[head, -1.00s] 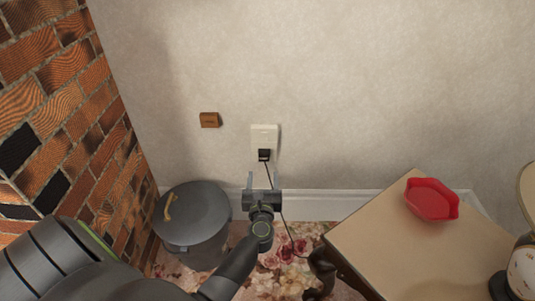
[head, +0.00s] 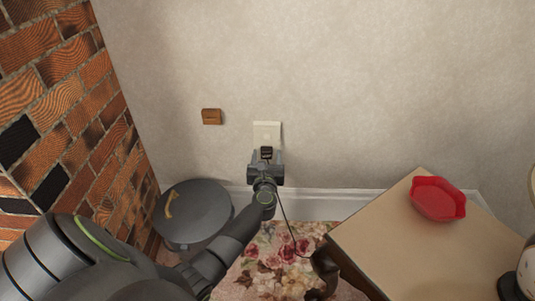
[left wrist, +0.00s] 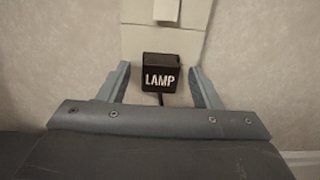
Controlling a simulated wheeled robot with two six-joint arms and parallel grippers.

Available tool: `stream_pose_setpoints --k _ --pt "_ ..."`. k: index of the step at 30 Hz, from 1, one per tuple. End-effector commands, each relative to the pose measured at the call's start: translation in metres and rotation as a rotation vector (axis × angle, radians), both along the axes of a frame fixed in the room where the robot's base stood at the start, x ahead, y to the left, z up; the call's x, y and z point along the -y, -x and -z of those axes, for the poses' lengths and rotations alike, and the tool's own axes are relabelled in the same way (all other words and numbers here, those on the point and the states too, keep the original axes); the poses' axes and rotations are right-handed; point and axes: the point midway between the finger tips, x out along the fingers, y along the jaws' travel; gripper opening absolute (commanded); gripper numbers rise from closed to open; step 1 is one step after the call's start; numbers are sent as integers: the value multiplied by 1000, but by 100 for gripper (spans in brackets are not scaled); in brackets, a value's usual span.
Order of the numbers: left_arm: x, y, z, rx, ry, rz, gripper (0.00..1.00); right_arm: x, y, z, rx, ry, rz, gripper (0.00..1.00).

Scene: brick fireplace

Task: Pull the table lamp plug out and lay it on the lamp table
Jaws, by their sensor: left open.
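The black lamp plug (head: 266,152) sits in the lower part of the white wall outlet (head: 267,132). In the left wrist view the plug (left wrist: 161,73) reads "LAMP", and its cord drops below it. My left gripper (head: 266,160) is open at the outlet. Its two fingers stand on either side of the plug, with a gap on each side in the wrist view. The lamp table (head: 400,235) is at the right, and part of the table lamp (head: 524,270) shows at the right edge. My right gripper is not in view.
A red dish (head: 438,199) lies on the table's back part. A dark lidded pot (head: 193,212) stands on the floor left of my left arm. A small brown block (head: 211,116) is on the wall. A brick wall (head: 60,110) bounds the left. The table's front part is clear.

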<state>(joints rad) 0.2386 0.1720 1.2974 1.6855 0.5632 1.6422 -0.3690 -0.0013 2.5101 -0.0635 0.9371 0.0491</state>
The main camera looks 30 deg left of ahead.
Motion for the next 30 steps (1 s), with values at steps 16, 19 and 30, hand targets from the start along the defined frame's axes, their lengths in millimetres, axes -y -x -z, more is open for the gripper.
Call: stream_pose_setpoints --k 16,19,30 --pt "-1 -1 0 -1 -1 0 58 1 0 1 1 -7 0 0" --pt "-1 -1 0 -1 -1 0 58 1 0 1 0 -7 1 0" --pt "-1 -1 0 -1 -1 0 54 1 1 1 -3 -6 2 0"
